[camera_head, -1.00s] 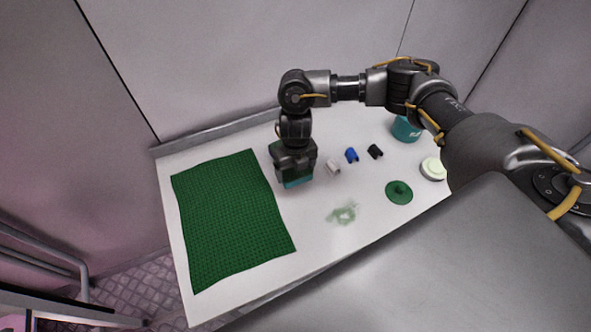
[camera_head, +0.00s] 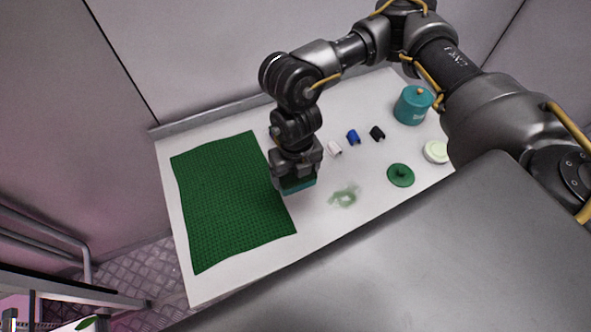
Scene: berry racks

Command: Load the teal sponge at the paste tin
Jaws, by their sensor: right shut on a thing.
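The teal sponge (camera_head: 299,187) is in my right gripper (camera_head: 297,176), which is shut on it and points down. The gripper hides most of the sponge; its lower edge shows beside the right edge of the green mat. I cannot tell whether it touches the table. A low round tin with a pale top (camera_head: 437,151), which looks like the paste tin, stands at the right of the table, well apart from the sponge. My left gripper is not in view.
A green mat (camera_head: 225,200) covers the table's left part. A pale green smear (camera_head: 344,196) lies right of the sponge. A green disc with a knob (camera_head: 400,174), a teal canister (camera_head: 413,105) and small white (camera_head: 334,149), blue (camera_head: 353,137) and black (camera_head: 377,133) pieces stand to the right.

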